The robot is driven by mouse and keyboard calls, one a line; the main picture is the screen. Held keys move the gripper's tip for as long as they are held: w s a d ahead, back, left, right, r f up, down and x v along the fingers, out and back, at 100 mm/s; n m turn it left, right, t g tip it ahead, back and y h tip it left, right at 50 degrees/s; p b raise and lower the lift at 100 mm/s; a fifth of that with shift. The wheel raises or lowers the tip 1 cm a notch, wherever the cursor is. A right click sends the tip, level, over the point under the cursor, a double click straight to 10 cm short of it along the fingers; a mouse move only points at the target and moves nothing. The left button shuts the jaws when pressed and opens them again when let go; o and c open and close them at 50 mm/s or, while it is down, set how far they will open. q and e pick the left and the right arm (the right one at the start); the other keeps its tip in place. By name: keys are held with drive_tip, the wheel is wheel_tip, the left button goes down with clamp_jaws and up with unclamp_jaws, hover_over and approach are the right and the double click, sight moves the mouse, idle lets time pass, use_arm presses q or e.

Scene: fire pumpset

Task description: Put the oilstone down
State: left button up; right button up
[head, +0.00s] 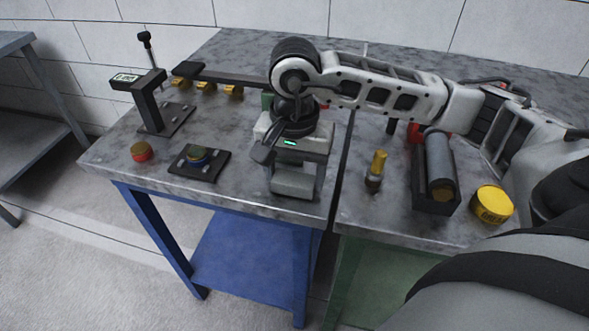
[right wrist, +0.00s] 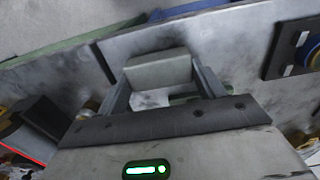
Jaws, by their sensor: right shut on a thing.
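My right gripper (head: 293,172) is over the front right part of the blue-framed table (head: 235,185), close to the gap between the two tables. It is shut on the oilstone (head: 293,187), a plain grey-green block. In the right wrist view the oilstone (right wrist: 158,70) sits between the two fingertips of the gripper (right wrist: 160,82), with marbled tabletop around it. I cannot tell whether its underside touches the tabletop. My left gripper is not in view.
A black pad with a blue-ringed part (head: 198,160), a red-and-brass piece (head: 140,152) and a gauge stand (head: 150,100) are to the left. A brass-tipped piece (head: 376,170), a black holder with a grey cylinder (head: 437,195) and a yellow tin (head: 492,205) stand on the right table.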

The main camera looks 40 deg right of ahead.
sight(295, 177)
drive_tip(key=shift+f, duration=0.2)
drive_tip(key=o, duration=0.9)
drive_tip(key=shift+r, duration=0.65)
wheel_tip(295, 177, up, 11)
drive_tip(key=shift+r, duration=0.1)
